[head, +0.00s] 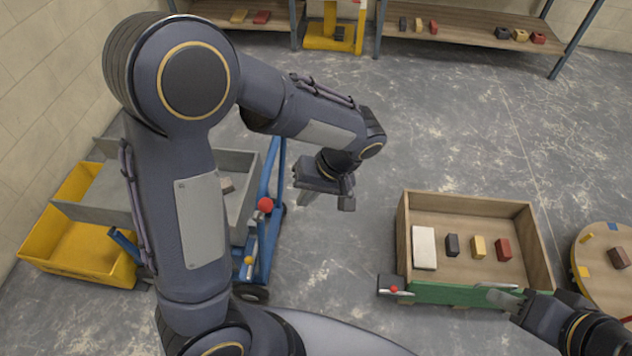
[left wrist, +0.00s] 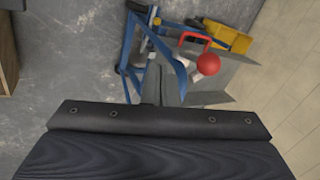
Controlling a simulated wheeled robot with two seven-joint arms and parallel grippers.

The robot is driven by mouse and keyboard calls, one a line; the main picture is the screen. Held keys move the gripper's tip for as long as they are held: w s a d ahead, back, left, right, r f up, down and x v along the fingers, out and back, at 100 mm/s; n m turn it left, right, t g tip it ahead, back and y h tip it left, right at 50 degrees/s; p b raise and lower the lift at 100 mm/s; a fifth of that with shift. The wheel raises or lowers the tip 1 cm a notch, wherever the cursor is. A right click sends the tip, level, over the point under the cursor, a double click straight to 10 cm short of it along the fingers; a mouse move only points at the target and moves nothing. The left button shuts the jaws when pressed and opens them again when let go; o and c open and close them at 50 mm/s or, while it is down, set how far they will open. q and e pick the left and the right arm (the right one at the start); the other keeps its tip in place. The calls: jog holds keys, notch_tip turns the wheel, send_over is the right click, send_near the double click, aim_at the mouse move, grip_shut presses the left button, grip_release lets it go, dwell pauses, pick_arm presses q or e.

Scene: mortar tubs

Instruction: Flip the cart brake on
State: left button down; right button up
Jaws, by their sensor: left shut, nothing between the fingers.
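The cart has a blue frame (head: 273,185) and a grey tub (head: 240,162), at the left of the head view. A lever with a red ball knob (head: 265,204) stands on its near right side. The knob also shows in the left wrist view (left wrist: 208,64). I cannot tell from its look whether this lever is the brake. My left gripper (head: 322,190) is shut and empty, up and right of the knob in the head view and apart from it. My right gripper (head: 518,306) is at the wooden box's front edge; its fingers are unclear.
A yellow tub (head: 75,245) is by the left wall, behind my arm. The wooden box (head: 465,212) with several blocks stands right, a red button (head: 394,289) at its corner. A round table (head: 600,262) is far right. Shelves (head: 470,22) line the back. Floor between is clear.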

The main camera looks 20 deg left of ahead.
aim_at(262, 209)
pick_arm(q)
jog(key=a, duration=0.1)
jog(key=s+a, duration=0.1)
jog(key=a, duration=0.1)
jog(key=a+f+p, duration=0.1)
jog(key=shift+s+a, duration=0.2)
jog(key=shift+s, duration=0.2)
pick_arm(e)
jog(key=shift+r, duration=0.4)
pick_arm(q)
jog(key=shift+r, duration=0.1)
jog(key=shift+s+a+r+h, duration=0.1)
jog(key=shift+a+r+h, duration=0.15)
jog(key=shift+a+h, duration=0.25)
pick_arm(e)
jog(key=shift+s+a+r, duration=0.1)
jog(key=shift+a, duration=0.3)
pick_arm(q)
jog(key=shift+a, duration=0.1)
pick_arm(e)
jog(key=shift+a, duration=0.1)
